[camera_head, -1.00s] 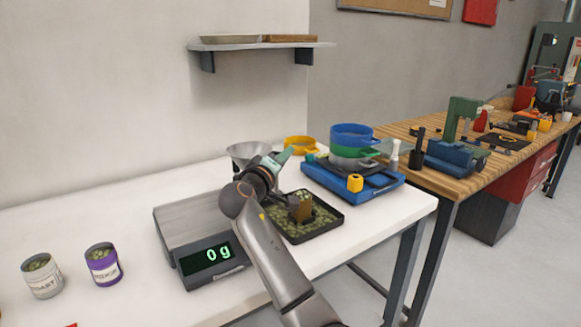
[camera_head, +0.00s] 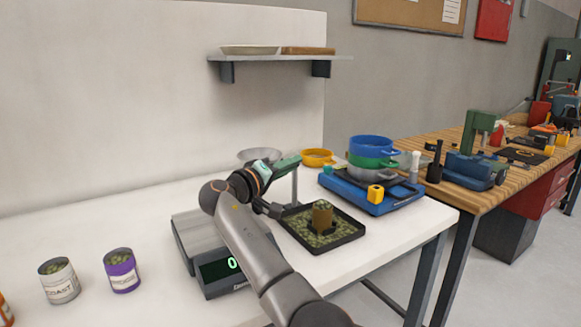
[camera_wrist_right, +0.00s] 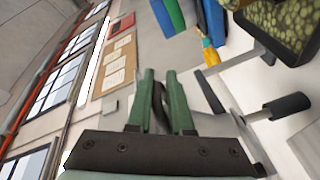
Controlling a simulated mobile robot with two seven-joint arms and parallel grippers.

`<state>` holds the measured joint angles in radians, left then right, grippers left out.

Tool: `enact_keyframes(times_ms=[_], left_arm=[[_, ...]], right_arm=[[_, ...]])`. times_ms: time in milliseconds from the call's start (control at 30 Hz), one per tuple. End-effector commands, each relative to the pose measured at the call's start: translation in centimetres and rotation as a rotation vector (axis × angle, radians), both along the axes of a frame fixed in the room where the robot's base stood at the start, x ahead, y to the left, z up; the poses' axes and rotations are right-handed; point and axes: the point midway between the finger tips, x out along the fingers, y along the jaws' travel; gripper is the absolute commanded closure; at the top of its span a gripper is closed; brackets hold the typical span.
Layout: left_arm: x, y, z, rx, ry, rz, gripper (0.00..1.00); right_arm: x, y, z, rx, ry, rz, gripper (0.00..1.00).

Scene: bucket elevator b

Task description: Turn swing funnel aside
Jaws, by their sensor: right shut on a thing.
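The swing funnel (camera_head: 258,154) is a grey metal bowl at the back of the white table, partly hidden behind my right gripper. A thin grey post (camera_head: 295,187) stands beside it. My right gripper (camera_head: 289,161) has green fingers and reaches to the funnel's right side. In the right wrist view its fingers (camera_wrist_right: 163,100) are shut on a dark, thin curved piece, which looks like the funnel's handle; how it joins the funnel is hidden. My left gripper is out of view.
A scale (camera_head: 197,236) sits under my arm. Stacked sieves (camera_head: 371,147) stand on a blue base (camera_head: 362,193) at right. A shelf (camera_head: 280,57) hangs above.

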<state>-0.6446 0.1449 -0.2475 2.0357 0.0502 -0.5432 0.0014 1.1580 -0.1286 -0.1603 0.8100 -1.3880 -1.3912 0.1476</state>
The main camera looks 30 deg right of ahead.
Motion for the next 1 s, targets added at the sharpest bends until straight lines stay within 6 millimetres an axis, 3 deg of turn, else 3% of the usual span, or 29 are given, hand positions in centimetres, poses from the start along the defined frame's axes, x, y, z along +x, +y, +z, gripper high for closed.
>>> enact_keyframes(times_ms=[33, 200, 233, 433, 800, 1000], left_arm=[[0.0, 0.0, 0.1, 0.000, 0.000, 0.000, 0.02], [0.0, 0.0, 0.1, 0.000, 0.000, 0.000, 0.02], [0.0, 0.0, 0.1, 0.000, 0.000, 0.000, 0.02], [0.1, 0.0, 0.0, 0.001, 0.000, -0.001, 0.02], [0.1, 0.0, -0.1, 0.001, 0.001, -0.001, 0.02], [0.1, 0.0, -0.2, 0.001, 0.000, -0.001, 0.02]], right_arm=[[0.1, 0.1, 0.9, -0.006, -0.018, 0.008, 1.00], [0.1, 0.1, 1.0, -0.006, -0.018, 0.007, 1.00], [0.1, 0.1, 1.0, -0.007, -0.018, 0.007, 0.80], [0.1, 0.0, 0.8, -0.006, -0.016, 0.006, 0.58], [0.0, 0.1, 0.4, -0.003, -0.007, 0.003, 0.58], [-0.9, 2.4, 0.3, -0.001, -0.008, 0.007, 0.58]])
